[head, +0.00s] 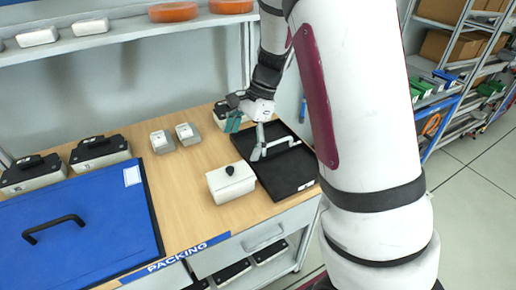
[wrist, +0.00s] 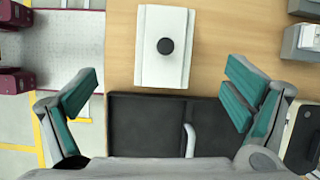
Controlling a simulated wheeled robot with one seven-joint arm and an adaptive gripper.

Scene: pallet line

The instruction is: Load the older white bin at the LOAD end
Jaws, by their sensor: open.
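A white bin (head: 230,187) with a round black knob on top stands on the wooden bench, left of a black tray (head: 296,184). In the wrist view the white bin (wrist: 148,68) lies ahead of my fingers, with the black tray (wrist: 135,125) nearer. My gripper (head: 236,118) is above the bench behind the bin; its teal-padded fingers (wrist: 160,95) are wide apart with nothing between them. Other white bins with black tops stand at the left (head: 32,176), beside it (head: 100,153), and partly behind my gripper. Bin labels are too small to read; I cannot tell which is older.
A blue panel (head: 90,232) with a black handle covers the bench's left. Two small pale boxes (head: 161,142) stand near the middle. A grey bar (head: 275,148) crosses the tray. A shelf with orange bowls (head: 173,12) hangs above. The front strip reads PACKING (head: 190,252).

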